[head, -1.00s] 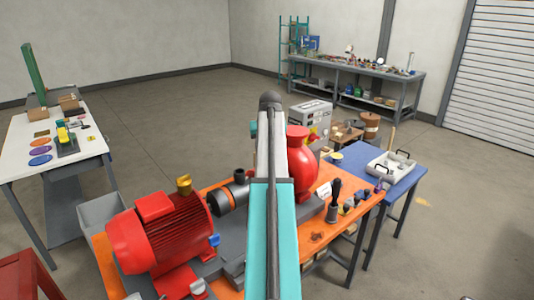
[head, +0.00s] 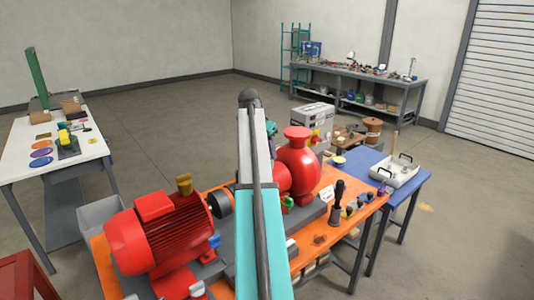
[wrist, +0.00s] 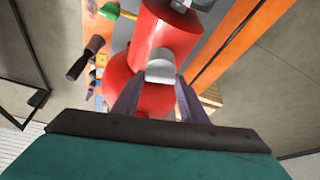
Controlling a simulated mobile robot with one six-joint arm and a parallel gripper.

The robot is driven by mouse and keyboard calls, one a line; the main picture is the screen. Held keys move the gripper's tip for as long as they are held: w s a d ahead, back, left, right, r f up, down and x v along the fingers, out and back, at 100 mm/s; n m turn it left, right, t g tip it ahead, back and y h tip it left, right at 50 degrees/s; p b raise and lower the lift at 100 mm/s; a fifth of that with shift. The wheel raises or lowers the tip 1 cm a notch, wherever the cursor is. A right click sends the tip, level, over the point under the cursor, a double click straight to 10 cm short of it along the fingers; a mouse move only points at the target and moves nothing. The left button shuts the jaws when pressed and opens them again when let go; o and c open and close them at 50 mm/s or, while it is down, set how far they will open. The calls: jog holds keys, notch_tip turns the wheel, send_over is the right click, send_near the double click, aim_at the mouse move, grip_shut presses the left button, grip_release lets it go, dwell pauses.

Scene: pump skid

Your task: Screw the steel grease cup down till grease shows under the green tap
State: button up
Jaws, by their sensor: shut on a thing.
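The grey steel grease cup (wrist: 160,68) sits against the red pump bearing housing (wrist: 168,30) in the wrist view. My gripper (wrist: 158,84) is shut on the cup, with one finger on each side of it. A green tap (wrist: 112,11) shows at the top left of the wrist view. It also shows low beside the red pump (head: 288,202) in the head view. I cannot make out any grease under the tap.
The red motor (head: 158,240) stands left of my arm on the orange bench (head: 362,212). A dark-handled tool in a grey holder (head: 336,215) and small parts stand at the right. A blue table (head: 352,160) with a white tray (head: 398,172) adjoins.

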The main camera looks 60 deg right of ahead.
jog(key=shift+d+m, duration=0.1)
jog(key=shift+m, duration=0.4)
jog(key=o, duration=1)
jog(key=shift+s, duration=0.1)
jog(key=shift+o, duration=0.2)
jog(key=shift+b+v, duration=0.4)
jog(key=shift+v, duration=0.4)
jog(key=b+v, duration=0.3)
jog(key=v, duration=0.9)
jog(key=shift+b, duration=0.3)
jog(key=shift+w+r, duration=0.15)
jog(key=shift+w, duration=0.05)
